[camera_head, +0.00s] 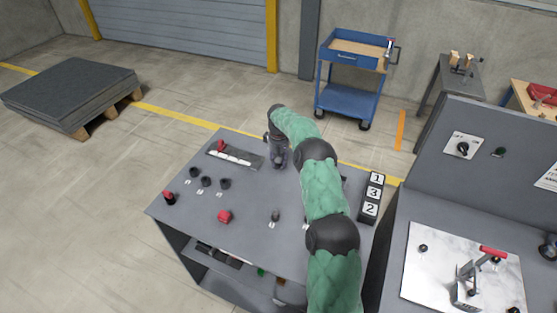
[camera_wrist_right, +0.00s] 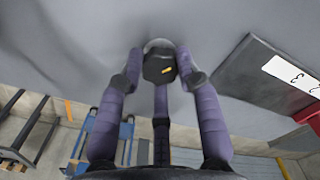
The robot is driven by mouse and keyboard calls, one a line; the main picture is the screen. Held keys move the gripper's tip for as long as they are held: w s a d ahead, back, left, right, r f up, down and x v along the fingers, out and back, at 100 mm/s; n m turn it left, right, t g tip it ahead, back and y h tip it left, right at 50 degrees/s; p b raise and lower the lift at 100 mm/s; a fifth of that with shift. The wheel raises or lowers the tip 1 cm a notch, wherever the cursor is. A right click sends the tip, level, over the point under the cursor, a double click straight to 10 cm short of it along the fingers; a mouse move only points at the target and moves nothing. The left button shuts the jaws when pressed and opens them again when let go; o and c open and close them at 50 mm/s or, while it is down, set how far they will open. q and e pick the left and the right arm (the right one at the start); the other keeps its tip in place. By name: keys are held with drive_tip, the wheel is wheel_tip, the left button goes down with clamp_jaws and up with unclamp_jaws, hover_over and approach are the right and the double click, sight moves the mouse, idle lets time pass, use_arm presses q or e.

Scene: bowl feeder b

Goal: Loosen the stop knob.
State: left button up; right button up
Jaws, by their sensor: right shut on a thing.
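The stop knob (camera_wrist_right: 158,66) is a dark round knob with a short yellow mark, on the grey surface at the top centre of the right wrist view. Fingers of my right gripper (camera_head: 278,160) touch it from both sides, and the gripper is shut on it. In the head view the gripper points down onto the table (camera_head: 180,215) and hides the knob. Beside it lies a dark plate with a white scale strip (camera_head: 230,157) and a red piece (camera_head: 220,146). My left gripper is in neither view.
Several black knobs (camera_head: 205,182) stand on the left of the table, with a red-topped one (camera_head: 169,198) at the edge. A number block (camera_head: 372,197) stands at right, beside a grey console (camera_head: 480,180).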

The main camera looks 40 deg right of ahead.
drive_tip(key=shift+s+a+f+n, duration=0.2)
drive_tip(key=shift+f+n, duration=0.1)
drive_tip(key=shift+n, duration=0.5)
drive_tip(key=o, duration=1.2)
drive_tip(key=shift+c, duration=0.2)
drive_tip(key=shift+d+r, duration=0.15)
drive_tip(key=shift+r, duration=0.15)
drive_tip(key=shift+w+r, duration=0.1)
drive_tip(key=shift+r, duration=0.15)
wheel_tip(320, 180, up, 11)
drive_tip(key=shift+r, duration=0.1)
